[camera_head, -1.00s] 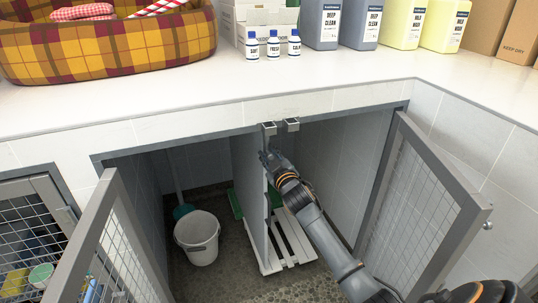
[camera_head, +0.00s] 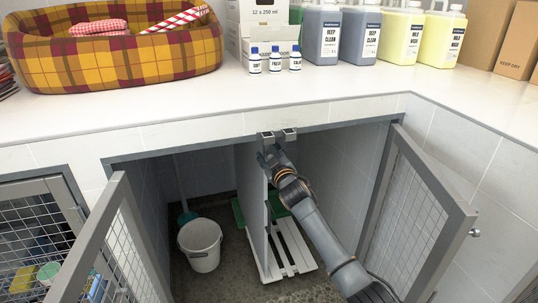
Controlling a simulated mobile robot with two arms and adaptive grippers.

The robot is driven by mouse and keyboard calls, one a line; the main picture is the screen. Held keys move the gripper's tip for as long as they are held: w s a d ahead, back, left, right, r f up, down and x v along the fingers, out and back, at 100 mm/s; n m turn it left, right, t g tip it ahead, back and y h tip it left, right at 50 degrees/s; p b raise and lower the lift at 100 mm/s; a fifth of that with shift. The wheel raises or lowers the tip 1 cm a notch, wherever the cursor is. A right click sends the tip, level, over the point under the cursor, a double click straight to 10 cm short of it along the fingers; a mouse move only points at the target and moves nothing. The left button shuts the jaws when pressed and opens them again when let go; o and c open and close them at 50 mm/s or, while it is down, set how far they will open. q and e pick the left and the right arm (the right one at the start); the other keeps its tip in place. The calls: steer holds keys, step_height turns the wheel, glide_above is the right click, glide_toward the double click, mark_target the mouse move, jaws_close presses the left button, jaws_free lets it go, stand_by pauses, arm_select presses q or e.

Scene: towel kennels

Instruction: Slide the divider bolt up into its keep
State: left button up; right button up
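The grey divider (camera_head: 253,187) stands upright between the two open kennel bays. Two small grey metal brackets, one at its top edge (camera_head: 265,137) and one just to the right (camera_head: 290,134), sit at the front rail; I cannot tell which is the keep. My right gripper (camera_head: 270,158) is at the upper front edge of the divider, just below the brackets. Its fingers are dark and small here, and I cannot tell whether they are shut. The bolt is not clearly visible; the gripper seems to cover that spot. My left gripper is not in view.
Mesh doors stand open at left (camera_head: 112,245) and right (camera_head: 415,220). A white bucket (camera_head: 200,246) is in the left bay and a white slatted rack (camera_head: 283,250) lies beside the divider. The counter (camera_head: 190,112) above carries a plaid bed (camera_head: 115,58), bottles and jugs.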

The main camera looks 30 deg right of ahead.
steer(key=shift+f, duration=0.15)
steer(key=shift+s+a, duration=0.1)
steer(key=shift+s, duration=0.15)
steer(key=v, duration=1.1)
steer(key=shift+s, duration=0.25)
steer(key=shift+a, duration=0.1)
